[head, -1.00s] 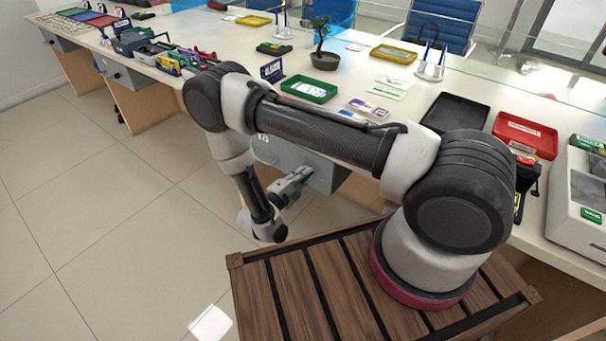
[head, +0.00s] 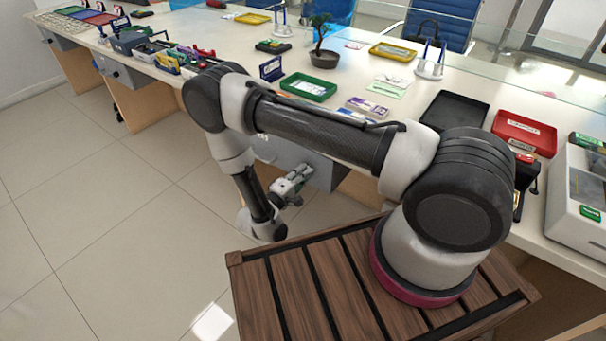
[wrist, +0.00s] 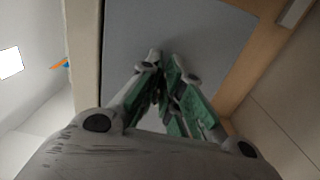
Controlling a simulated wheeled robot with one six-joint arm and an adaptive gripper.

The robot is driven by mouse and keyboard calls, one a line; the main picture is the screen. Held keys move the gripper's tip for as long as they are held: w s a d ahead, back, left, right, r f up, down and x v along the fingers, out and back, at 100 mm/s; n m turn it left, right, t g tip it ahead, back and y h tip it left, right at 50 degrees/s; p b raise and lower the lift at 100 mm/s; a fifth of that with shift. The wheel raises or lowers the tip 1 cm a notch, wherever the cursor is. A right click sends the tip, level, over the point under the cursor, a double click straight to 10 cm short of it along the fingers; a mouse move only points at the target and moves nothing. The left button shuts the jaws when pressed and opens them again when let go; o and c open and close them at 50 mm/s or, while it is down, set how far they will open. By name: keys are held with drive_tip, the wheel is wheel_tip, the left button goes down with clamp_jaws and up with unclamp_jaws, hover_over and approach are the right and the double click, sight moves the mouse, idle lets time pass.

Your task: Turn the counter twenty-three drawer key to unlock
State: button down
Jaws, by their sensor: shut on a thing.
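A grey drawer front under the counter (head: 325,172) shows in the head view, partly behind my arm. My gripper (head: 306,172) is at this drawer front, below the counter edge. In the wrist view my gripper (wrist: 163,62) has its green-padded fingers drawn together at the tips against the grey drawer face (wrist: 200,30). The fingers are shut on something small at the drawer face. The key itself cannot be made out, as the fingertips hide it, so its turn angle cannot be told.
Above the drawer, the counter top (head: 350,85) holds a green tray (head: 308,87), a potted bonsai (head: 324,45), a black tray (head: 455,112) and a red tray (head: 524,134). Open tiled floor (head: 110,230) lies to the left. An orange item (wrist: 60,65) shows at the wrist view's left.

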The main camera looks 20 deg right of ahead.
drive_tip(key=c, duration=1.6)
unclamp_jaws()
drive_tip(key=v, duration=1.2)
